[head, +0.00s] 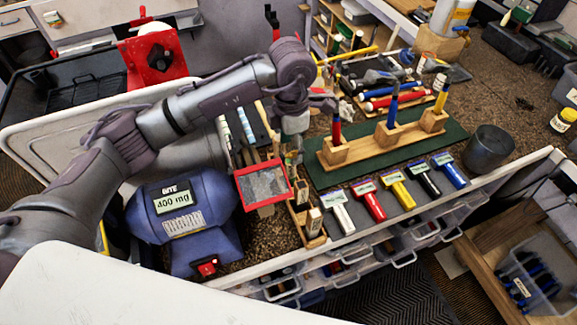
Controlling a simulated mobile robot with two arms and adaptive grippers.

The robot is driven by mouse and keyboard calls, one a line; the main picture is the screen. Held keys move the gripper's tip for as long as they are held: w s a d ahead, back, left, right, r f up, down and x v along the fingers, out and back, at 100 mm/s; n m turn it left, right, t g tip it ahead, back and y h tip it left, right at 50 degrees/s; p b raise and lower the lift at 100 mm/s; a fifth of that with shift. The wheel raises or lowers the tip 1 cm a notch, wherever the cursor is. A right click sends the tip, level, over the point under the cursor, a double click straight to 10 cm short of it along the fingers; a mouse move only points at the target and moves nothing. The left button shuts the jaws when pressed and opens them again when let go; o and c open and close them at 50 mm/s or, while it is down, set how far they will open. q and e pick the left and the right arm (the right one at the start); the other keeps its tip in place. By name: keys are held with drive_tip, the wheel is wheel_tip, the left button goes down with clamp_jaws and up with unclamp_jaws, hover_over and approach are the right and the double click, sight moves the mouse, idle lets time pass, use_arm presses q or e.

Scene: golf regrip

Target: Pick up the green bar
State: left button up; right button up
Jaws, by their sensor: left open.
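My left gripper (294,136) comes in from the upper left and points down over the far end of a narrow wooden tray (301,216). Its jaws are open. A small greenish piece (292,158) shows just below the fingertips, partly covered by them. It may be the green bar, but it is too small to tell, and I cannot tell whether the fingers touch it. Two small labelled blocks, one (302,192) behind the other (314,222), sit nearer in the same tray. My right gripper is not in view.
A wooden stand (360,148) with upright red, blue and yellow grips stands on a green mat (440,146) to the right. A red-framed box (263,186) and a blue grinder (184,215) stand close left. Several coloured tools line the front, near a dark cup (488,149).

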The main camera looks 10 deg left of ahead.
sight(289, 170)
use_arm(q)
wheel_tip(289, 170, down, 4)
drive_tip(key=shift+r+p, duration=0.1)
drive_tip(key=shift+p, duration=0.4)
drive_tip(key=shift+w+a+f, duration=0.1)
drive_tip(key=shift+f, duration=0.15)
drive_tip(key=f+p, duration=0.2)
drive_tip(key=p, duration=0.1)
drive_tip(key=shift+s+f, duration=0.2)
drive_tip(key=shift+s, duration=0.15)
wheel_tip(289, 170, down, 2)
drive_tip(key=shift+f+p, duration=0.1)
drive_tip(key=shift+p, duration=0.2)
drive_tip(key=shift+w+f, duration=0.1)
drive_tip(key=shift+f, duration=0.2)
drive_tip(key=c, duration=1)
clamp_jaws()
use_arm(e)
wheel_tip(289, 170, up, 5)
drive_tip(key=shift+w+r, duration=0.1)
use_arm(q)
drive_tip(key=shift+r, duration=0.1)
